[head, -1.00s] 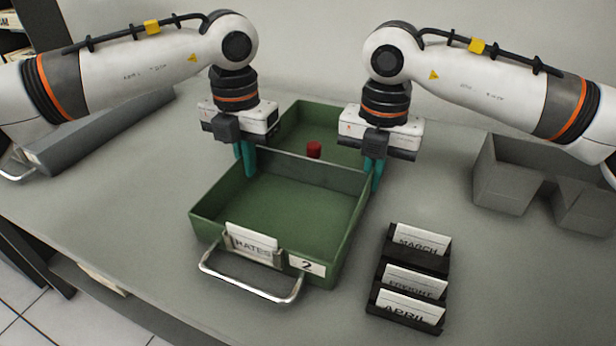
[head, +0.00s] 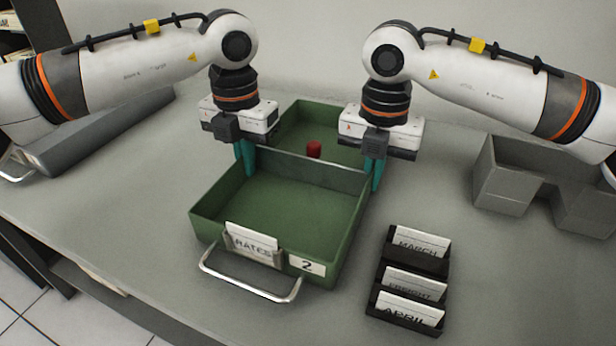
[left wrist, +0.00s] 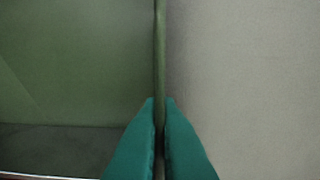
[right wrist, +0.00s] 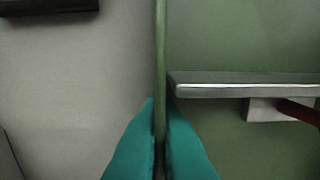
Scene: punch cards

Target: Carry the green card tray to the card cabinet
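The green card tray (head: 281,218) stands on the grey table in the head view, its metal handle toward me. A "RATES" card and a "2" label are on its front. A divider splits it; the front compartment is empty. My left gripper (head: 245,168) is shut on the tray's left wall, which also shows between the fingers in the left wrist view (left wrist: 160,55). My right gripper (head: 375,172) is shut on the right wall, also seen in the right wrist view (right wrist: 161,50). A dark shelf unit (head: 14,42) at the upper left may be the card cabinet; I cannot tell.
A small red object (head: 314,149) is in the tray's rear compartment. Black card holders (head: 407,285) with white cards stand right of the tray. A grey divided bin (head: 503,185) is farther right. A long grey box (head: 105,132) lies at left. The front-left table is clear.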

